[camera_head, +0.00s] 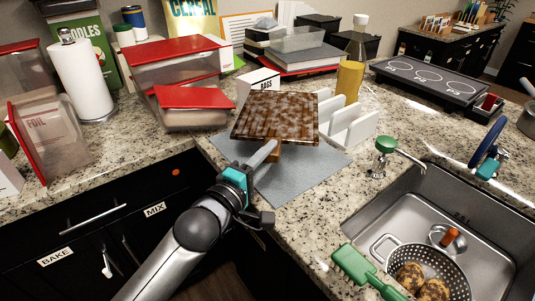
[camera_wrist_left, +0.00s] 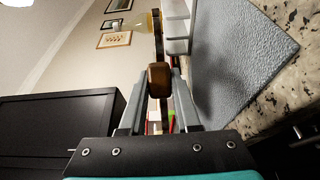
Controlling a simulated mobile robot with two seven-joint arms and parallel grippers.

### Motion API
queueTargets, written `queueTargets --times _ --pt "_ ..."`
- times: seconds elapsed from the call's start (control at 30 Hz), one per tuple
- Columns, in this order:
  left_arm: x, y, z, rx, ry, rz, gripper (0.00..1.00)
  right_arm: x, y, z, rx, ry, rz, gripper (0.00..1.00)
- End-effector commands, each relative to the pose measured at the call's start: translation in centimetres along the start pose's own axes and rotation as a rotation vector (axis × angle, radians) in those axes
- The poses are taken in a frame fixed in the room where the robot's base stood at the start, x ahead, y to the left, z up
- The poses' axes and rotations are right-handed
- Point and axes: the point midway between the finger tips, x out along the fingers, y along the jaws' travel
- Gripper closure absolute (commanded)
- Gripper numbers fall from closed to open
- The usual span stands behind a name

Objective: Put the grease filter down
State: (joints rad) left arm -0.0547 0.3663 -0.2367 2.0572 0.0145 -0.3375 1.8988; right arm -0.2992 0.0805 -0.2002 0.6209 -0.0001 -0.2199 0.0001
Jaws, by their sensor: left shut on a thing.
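The grease filter (camera_head: 276,114) is a flat, brown-stained rectangular panel with a wooden-looking handle. My left gripper (camera_head: 266,153) is shut on the handle at its near side. In the left wrist view the handle end (camera_wrist_left: 159,76) is between the fingers (camera_wrist_left: 160,88), with the panel edge-on behind it. The filter is held roughly level above the grey mat (camera_head: 316,167); the wrist view shows a gap between it and the mat (camera_wrist_left: 232,60). The filter hides the back part of the mat. My right gripper is not in view.
A white rack (camera_head: 352,128) and an oil bottle (camera_head: 351,70) stand right of the filter. A white box (camera_head: 258,83) and red-lidded containers (camera_head: 178,62) are behind and left. The sink (camera_head: 460,205) holds a colander (camera_head: 428,262). The mat's front is clear.

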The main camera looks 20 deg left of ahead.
Motion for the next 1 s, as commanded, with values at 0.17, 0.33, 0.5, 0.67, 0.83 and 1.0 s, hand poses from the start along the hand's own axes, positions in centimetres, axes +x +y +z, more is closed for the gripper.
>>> queueTargets --times 0.17,0.33,0.5,0.67,0.83,1.0 --pt "0.0 -0.5 0.0 0.001 0.001 0.004 1.00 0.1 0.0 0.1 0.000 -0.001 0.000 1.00" --pt "0.0 -0.5 0.0 0.001 0.001 0.000 0.50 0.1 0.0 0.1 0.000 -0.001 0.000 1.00" --pt "0.0 -0.5 0.0 0.002 0.001 0.001 0.39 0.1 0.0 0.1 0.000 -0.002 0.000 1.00" --pt "0.0 -0.4 0.0 0.002 0.000 0.001 0.39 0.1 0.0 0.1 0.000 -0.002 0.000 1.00" --pt "0.0 0.8 0.0 0.005 -0.001 0.004 0.39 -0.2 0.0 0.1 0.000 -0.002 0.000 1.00" --pt "-2.0 0.4 0.0 -0.001 0.000 -0.002 0.39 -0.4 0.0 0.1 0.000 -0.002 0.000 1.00"
